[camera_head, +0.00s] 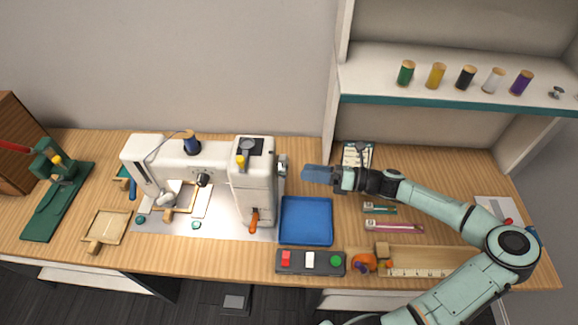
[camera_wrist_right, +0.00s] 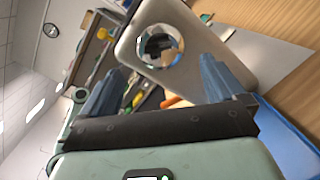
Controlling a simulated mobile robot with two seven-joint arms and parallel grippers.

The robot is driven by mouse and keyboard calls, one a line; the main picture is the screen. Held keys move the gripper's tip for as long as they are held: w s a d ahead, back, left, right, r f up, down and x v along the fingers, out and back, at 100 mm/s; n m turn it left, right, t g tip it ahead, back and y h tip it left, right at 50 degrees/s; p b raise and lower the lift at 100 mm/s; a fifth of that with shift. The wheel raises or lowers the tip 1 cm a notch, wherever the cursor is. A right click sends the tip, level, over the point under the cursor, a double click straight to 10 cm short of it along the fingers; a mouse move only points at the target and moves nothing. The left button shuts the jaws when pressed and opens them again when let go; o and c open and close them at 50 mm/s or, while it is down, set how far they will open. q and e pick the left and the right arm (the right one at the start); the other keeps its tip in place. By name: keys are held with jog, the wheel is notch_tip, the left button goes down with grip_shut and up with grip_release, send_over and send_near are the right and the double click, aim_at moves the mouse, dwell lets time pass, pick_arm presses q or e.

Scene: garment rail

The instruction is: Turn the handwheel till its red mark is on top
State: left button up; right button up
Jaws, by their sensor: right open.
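The white sewing machine (camera_head: 250,195) stands on the table, and its metal handwheel (camera_head: 283,165) is on its right end. In the right wrist view the handwheel (camera_wrist_right: 160,47) is a shiny, mirror-like disc on the machine's end face. I cannot make out a red mark on it in either view. My right gripper (camera_head: 306,173) points left at the handwheel, with a small gap between. In the wrist view its blue fingers (camera_wrist_right: 162,78) are spread and empty, with the handwheel beyond and between them. My left gripper is not in view.
A blue tray (camera_head: 306,222) lies below my right gripper, and a button box (camera_head: 310,262) is in front of it. An orange lever (camera_head: 254,220) hangs on the machine's front. A shelf (camera_head: 450,80) with thread spools stands behind right. A wooden box (camera_head: 430,262) is at front right.

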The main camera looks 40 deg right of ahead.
aim_at(282, 166)
jog(key=x, duration=0.6)
jog(key=shift+w, duration=0.25)
jog(key=shift+a, duration=0.1)
jog(key=shift+c, duration=0.3)
jog(key=c, duration=1)
